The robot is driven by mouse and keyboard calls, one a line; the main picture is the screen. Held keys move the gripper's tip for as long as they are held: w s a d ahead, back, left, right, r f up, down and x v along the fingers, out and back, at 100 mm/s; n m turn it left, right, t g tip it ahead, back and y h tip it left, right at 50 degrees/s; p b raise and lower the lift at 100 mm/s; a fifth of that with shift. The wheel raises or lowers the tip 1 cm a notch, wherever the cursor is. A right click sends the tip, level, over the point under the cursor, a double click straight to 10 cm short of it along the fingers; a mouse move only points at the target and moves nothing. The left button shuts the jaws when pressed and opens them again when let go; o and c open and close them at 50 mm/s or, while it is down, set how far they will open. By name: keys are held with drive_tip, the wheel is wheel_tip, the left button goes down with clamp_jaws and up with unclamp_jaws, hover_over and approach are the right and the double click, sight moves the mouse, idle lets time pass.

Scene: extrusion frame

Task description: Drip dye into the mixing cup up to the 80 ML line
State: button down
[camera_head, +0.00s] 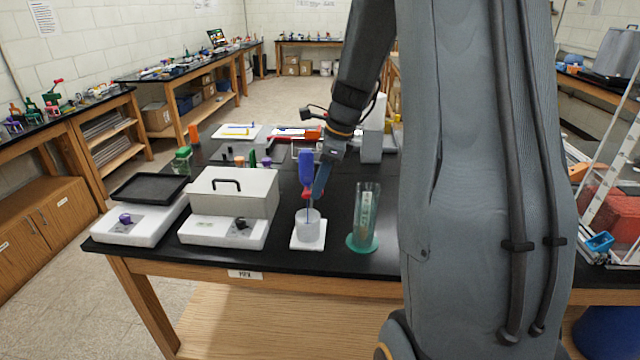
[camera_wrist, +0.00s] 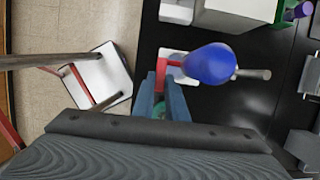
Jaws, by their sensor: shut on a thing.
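A dropper with a blue bulb (camera_head: 306,163) and a red collar stands upright over the mixing cup (camera_head: 308,228). Its thin tip reaches down into the cup's mouth. The cup is pale and translucent and sits on a white square pad (camera_head: 294,246). My gripper (camera_head: 316,190) is shut on the dropper near the red collar, just below the bulb. In the wrist view the bulb (camera_wrist: 208,63) lies just beyond my gripper (camera_wrist: 163,80) and hides most of the cup. I cannot read the cup's lines or see a dye level.
A clear graduated cylinder (camera_head: 366,212) on a green base stands close right of the cup. A white box-topped instrument (camera_head: 232,195) and a white scale with a black tray (camera_head: 150,188) stand left. Small bottles and a green-lidded jar (camera_head: 182,160) are behind. The table's front edge is near.

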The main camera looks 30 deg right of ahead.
sight(310, 192)
drive_tip(key=g+h, duration=0.1)
drive_tip(key=w+a+r+g+h, duration=0.1)
drive_tip(key=h, duration=0.1)
drive_tip(key=shift+a, duration=0.25)
drive_tip(key=shift+w+a+g+h+b, duration=0.3)
drive_tip(key=shift+g+h+b, duration=0.3)
drive_tip(key=shift+h, duration=0.4)
drive_tip(key=g+h+b, duration=0.1)
drive_tip(key=h+b, duration=0.1)
drive_tip(key=w+a+g+h+b, duration=0.1)
drive_tip(key=b, duration=0.1)
drive_tip(key=shift+a+g+h, duration=0.3)
drive_tip(key=shift+h, duration=0.1)
drive_tip(key=g+h+b, duration=0.1)
drive_tip(key=b, duration=0.1)
drive_tip(key=a+g+h+b, duration=0.1)
drive_tip(key=h+b, duration=0.1)
drive_tip(key=shift+w+a+f+b, duration=0.15)
drive_tip(key=shift+w+b, duration=0.25)
drive_tip(key=shift+h, duration=0.3)
drive_tip(key=c, duration=1.8)
unclamp_jaws()
drive_tip(key=shift+o, duration=0.2)
drive_tip(key=shift+w+r, duration=0.1)
drive_tip(key=shift+r, duration=0.15)
